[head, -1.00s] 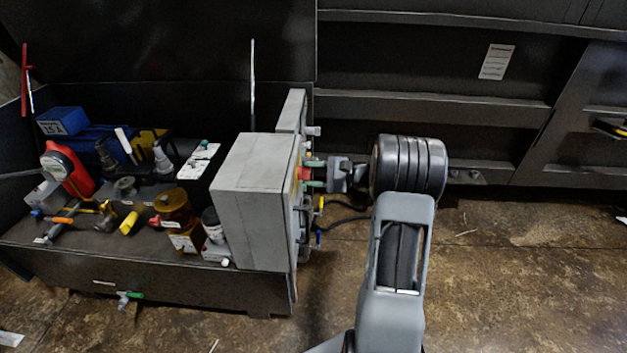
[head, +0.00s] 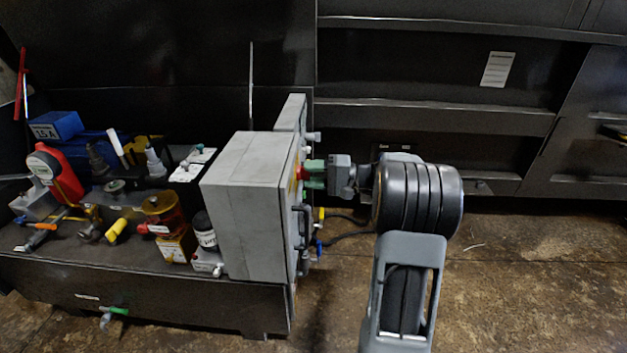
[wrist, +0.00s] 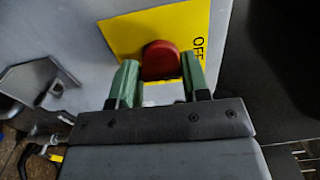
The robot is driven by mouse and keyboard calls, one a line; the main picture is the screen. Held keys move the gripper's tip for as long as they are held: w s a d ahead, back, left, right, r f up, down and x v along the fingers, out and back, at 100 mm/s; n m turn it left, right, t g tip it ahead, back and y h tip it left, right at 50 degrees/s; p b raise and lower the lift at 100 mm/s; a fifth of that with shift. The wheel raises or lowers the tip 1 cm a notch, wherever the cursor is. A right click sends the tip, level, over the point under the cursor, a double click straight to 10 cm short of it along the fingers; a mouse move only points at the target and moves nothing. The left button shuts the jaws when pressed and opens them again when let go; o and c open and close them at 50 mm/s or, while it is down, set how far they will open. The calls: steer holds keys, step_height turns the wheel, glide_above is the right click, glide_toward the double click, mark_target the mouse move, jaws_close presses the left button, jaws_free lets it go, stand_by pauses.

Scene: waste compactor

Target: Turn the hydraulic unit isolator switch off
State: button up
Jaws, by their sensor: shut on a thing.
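The isolator switch is a red knob (wrist: 160,60) on a yellow plate (wrist: 124,38) with "OFF" lettered at its right edge in the wrist view. The plate is on the side of a grey box (head: 245,190); in the head view the knob is a small red spot (head: 302,173). My gripper (wrist: 159,74), with green fingers, is shut on the knob, one finger on each side. In the head view my gripper (head: 313,174) reaches the box from the right. The knob's pointer and exact angle cannot be read.
A handle (head: 303,228) sticks out of the box below the switch. A dark bench (head: 130,290) at the left holds a red gauge, an amber reservoir (head: 165,208) and several fittings. Dark cables lie behind my arm.

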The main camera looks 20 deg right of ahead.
steer(key=shift+s+f, duration=0.1)
steer(key=shift+f, duration=0.05)
stand_by(0.4)
steer(key=o, duration=0.9)
steer(key=shift+d, duration=0.1)
steer(key=p+v, duration=0.3)
steer(key=v, duration=1)
steer(key=shift+s+d, duration=0.15)
steer(key=shift+d, duration=0.1)
